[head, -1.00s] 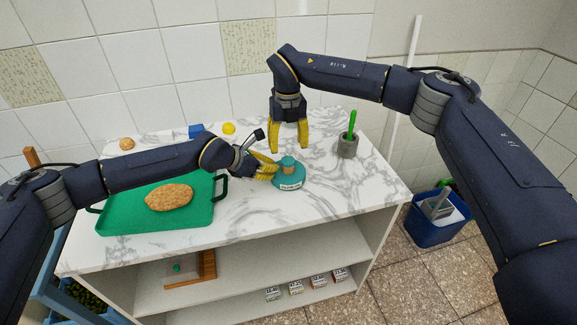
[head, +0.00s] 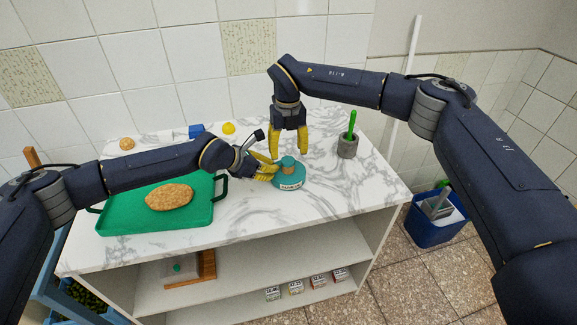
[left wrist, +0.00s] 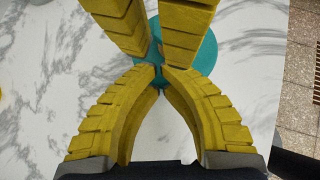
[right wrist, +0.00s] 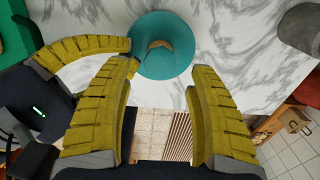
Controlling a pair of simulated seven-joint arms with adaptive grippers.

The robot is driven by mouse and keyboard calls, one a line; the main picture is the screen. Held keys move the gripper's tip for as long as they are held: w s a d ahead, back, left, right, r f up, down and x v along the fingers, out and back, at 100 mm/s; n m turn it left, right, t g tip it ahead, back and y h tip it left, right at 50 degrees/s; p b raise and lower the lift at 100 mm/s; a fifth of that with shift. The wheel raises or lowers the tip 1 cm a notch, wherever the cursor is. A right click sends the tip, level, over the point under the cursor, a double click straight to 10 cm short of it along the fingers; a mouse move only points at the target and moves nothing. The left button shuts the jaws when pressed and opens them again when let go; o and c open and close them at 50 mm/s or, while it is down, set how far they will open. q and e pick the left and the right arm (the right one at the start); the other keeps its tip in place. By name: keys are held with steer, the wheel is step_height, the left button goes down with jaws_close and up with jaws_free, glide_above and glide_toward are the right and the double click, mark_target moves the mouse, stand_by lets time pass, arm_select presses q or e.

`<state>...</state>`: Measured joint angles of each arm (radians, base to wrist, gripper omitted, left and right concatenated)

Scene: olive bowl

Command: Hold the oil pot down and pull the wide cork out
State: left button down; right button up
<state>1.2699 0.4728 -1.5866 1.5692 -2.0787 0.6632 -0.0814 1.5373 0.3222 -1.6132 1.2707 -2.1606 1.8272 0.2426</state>
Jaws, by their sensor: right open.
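A green tray (head: 125,221) with a flat loaf (head: 170,197) lies at the left. A grey pot (head: 347,148) with a green-handled tool stands at the right. A yellow item (head: 229,128) and a blue item (head: 196,131) are at the back.

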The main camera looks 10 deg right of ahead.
arm_select(q)
steer(key=shift+f, duration=0.1)
arm_select(e)
steer(key=shift+f, duration=1.25)
steer(key=shift+r, duration=0.3)
steer(key=shift+c, duration=0.2)
jaws_close()
stand_by(0.4)
steer(key=shift+o, duration=0.2)
jaws_free()
steer(key=shift+r, duration=0.1)
